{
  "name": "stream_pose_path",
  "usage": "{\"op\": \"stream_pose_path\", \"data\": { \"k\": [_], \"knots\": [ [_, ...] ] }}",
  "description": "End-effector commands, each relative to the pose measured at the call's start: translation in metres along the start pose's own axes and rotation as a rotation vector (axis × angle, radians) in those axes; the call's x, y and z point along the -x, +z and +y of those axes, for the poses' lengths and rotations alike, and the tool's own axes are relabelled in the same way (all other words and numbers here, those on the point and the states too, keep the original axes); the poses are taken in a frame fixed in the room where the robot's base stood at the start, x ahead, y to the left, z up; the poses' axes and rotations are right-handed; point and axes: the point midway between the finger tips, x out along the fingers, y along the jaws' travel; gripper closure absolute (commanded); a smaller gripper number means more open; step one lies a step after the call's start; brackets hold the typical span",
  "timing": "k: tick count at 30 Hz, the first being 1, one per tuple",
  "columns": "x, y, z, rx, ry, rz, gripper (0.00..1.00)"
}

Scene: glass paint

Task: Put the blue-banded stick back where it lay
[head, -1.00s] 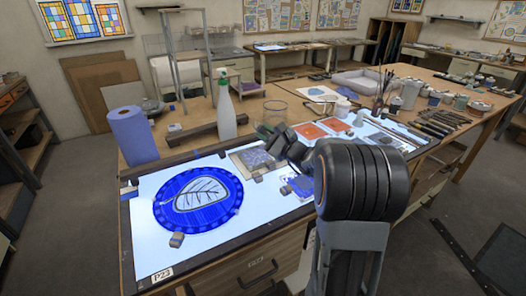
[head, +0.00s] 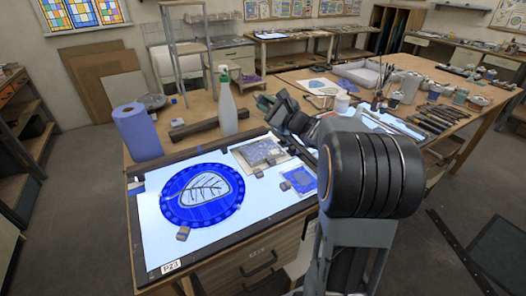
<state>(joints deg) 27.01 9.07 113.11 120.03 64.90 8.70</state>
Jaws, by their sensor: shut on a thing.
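My gripper (head: 265,104) is at the end of my dark arm, raised over the bench behind the light table, to the right of the spray bottle. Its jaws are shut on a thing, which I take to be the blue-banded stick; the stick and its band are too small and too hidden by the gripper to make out. A row of dark sticks and tools (head: 432,122) lies on the bench at the right, apart from the gripper. I cannot tell where the blue-banded stick lay.
The lit panel (head: 160,240) holds a blue round glass piece (head: 228,207) and smaller panes. A spray bottle (head: 227,108), blue paper roll (head: 138,132) and dark bar (head: 193,129) stand or lie behind it. Jars (head: 470,98) and a brush pot (head: 378,101) crowd the right.

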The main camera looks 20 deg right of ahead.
Motion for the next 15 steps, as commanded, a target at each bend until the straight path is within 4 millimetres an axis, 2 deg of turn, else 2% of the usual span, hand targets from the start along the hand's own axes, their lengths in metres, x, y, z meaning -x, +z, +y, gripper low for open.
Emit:
{"op": "stream_pose_path", "data": {
  "k": [8,15],
  "knots": [
    [-0.0003,0.0012,-0.0011,0.004,0.007,0.002,1.0],
    [-0.0016,0.0069,-0.0066,0.084,0.179,0.065,1.0]
  ]
}}
